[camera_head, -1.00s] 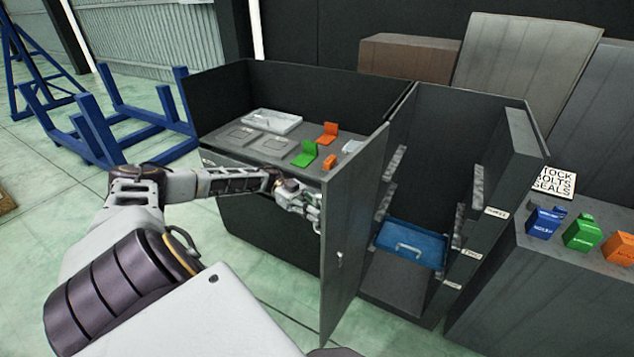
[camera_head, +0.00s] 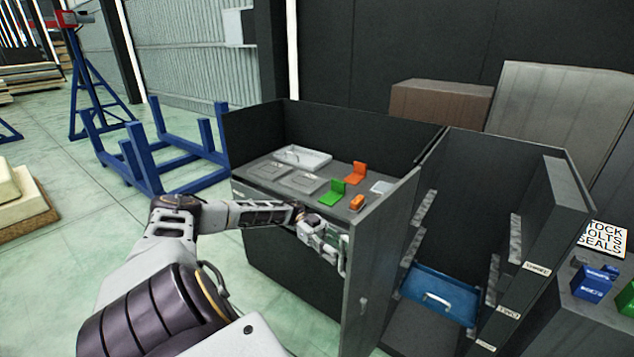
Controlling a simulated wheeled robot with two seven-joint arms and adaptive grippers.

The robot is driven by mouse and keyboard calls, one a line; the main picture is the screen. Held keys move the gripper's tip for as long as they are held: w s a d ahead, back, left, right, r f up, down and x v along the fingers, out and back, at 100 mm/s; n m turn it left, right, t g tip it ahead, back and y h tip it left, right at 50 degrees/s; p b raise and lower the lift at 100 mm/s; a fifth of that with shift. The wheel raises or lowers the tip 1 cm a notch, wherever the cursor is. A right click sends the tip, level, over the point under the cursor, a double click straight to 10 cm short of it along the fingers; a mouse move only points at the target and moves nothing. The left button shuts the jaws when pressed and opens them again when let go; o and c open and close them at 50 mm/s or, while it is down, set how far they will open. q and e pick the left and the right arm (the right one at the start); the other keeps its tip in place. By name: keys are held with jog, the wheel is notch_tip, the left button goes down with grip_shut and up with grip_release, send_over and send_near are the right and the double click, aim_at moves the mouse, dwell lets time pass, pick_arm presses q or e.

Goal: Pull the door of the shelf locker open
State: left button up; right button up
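The shelf locker (camera_head: 532,225) is a dark grey cabinet right of centre, with its inside in view. Its door (camera_head: 378,265) stands swung out toward me, at the right side of the workbench cabinet, with a small handle (camera_head: 362,303) on its face. Inside the locker a blue tray (camera_head: 440,293) with a light handle lies low down. My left gripper (camera_head: 338,258) is beside the door's left face, in front of the workbench; its fingers are small and partly bunched, so I cannot tell whether they are open or touch the door. My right gripper is out of view.
The workbench cabinet (camera_head: 264,218) carries a white tray (camera_head: 303,158), a green bracket (camera_head: 333,190) and an orange bracket (camera_head: 355,173). Blue and green bins (camera_head: 592,284) sit on a grey unit at the right. Blue stands (camera_head: 170,160) are at the back left.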

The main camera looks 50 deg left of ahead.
pick_arm(q)
jog(key=a, duration=0.9)
jog(key=shift+a, duration=0.25)
dwell(0.7)
